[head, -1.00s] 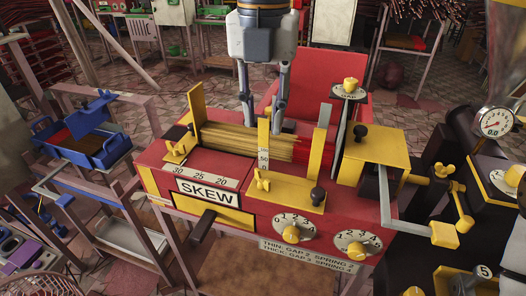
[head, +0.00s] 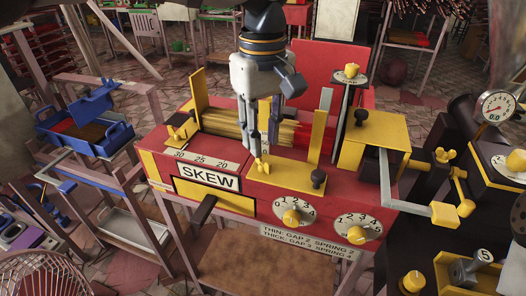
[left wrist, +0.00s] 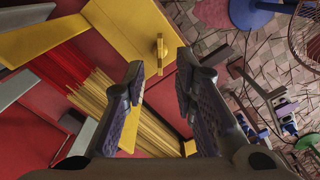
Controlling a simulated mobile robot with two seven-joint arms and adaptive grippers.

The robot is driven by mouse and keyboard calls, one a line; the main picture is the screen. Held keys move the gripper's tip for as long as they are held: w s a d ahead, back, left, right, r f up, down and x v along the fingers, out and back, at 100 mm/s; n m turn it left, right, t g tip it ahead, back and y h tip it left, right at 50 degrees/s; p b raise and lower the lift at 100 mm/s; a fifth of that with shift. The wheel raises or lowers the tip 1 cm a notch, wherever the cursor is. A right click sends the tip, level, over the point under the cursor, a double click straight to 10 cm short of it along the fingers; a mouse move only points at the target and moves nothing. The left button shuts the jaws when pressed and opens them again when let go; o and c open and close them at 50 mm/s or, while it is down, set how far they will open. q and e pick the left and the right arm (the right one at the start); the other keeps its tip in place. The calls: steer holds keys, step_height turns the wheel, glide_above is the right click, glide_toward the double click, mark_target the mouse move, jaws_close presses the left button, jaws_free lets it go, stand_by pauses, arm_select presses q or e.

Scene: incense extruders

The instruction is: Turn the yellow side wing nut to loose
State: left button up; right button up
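A yellow wing nut (head: 262,166) stands on the yellow side plate (head: 289,173) at the front of the red machine. It also shows in the left wrist view (left wrist: 160,50), beyond the fingertips and lined up with the gap between them. My left gripper (head: 264,141) points down just above and behind this nut. Its two fingers are apart with nothing between them in the left wrist view (left wrist: 160,65). The gripper looks clear of the nut, though the exact gap is hard to tell. My right gripper is not in view.
Yellow and red sticks (head: 222,121) lie in the machine behind the nut. A black knob (head: 318,178) stands on the plate to the right. Yellow upright plates rise nearby. Numbered dials (head: 293,216) sit on the front face. A second yellow nut (head: 179,133) is at the left.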

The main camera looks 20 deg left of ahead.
mark_target(263, 157)
arm_select(q)
step_height(263, 157, down, 4)
steer(key=shift+f, duration=0.15)
jaws_close()
steer(key=shift+r+n, duration=0.25)
steer(key=shift+n, duration=0.05)
steer(key=shift+s+n+p, duration=0.1)
steer(key=shift+n+p, duration=0.3)
steer(key=shift+p, duration=0.05)
steer(key=shift+f, duration=0.25)
jaws_free()
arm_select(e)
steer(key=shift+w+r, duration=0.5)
arm_select(q)
steer(key=shift+r, duration=0.1)
